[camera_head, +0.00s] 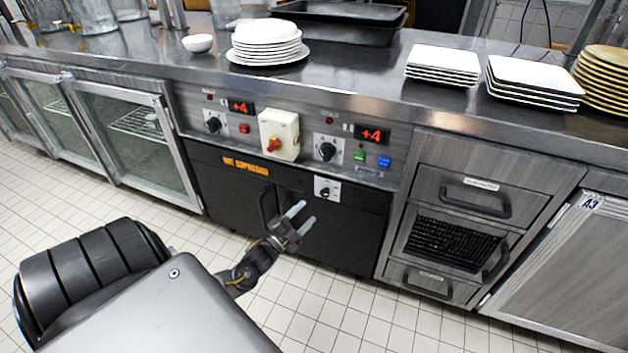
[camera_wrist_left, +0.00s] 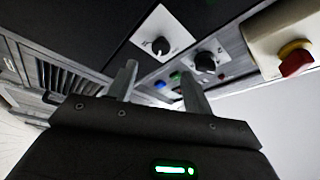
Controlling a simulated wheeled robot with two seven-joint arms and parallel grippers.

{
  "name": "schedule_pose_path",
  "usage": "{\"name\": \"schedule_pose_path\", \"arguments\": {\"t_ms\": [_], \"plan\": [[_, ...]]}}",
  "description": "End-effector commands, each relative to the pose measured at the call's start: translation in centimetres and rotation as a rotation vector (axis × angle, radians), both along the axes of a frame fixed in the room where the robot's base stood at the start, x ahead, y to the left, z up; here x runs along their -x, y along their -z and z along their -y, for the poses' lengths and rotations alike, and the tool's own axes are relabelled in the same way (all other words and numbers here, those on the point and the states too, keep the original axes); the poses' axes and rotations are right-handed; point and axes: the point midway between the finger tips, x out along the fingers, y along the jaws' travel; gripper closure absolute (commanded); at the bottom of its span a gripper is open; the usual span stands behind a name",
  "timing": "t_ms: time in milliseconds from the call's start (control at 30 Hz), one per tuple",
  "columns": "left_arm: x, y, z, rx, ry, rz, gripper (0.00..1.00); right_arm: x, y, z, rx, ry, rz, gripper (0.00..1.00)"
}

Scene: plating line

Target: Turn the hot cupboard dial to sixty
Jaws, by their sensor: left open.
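The hot cupboard (camera_head: 228,190) is black with orange lettering, below the counter. Its dial (camera_head: 325,188) is a small dark knob on a white plate near the top right of the black front. In the left wrist view the dial (camera_wrist_left: 160,46) shows beyond the fingertips, its plate looking tilted. My left gripper (camera_head: 302,215) is in front of the cupboard, just below and left of the dial in the head view. Its two grey fingers (camera_wrist_left: 158,78) are apart, empty, and appear clear of the dial. The scale marks are too small to read. My right gripper is not in view.
Above the dial, a steel panel carries two larger knobs (camera_head: 327,149) (camera_head: 214,122), red displays, coloured buttons and a yellowish box with a red knob (camera_head: 278,137). Plates (camera_head: 266,42) stand on the counter. Drawers (camera_head: 470,195) are to the right. The tiled floor in front is clear.

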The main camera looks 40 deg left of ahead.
Motion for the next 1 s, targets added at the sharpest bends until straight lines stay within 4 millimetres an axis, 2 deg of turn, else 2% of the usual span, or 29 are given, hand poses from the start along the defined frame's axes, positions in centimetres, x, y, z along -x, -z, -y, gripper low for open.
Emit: {"name": "schedule_pose_path", "arguments": {"t_ms": [100,300,867,1000], "plan": [[1.6,0.3,0.0,0.001,0.002,0.000,0.49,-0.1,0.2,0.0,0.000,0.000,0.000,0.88],[2.5,0.5,0.0,0.000,0.000,0.001,0.49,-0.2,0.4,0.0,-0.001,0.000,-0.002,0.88],[2.5,0.5,0.0,0.006,0.002,0.001,0.49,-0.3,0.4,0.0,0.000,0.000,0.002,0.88],[2.3,2.3,-1.0,0.062,-0.048,-0.091,0.49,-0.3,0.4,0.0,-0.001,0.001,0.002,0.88]]}}
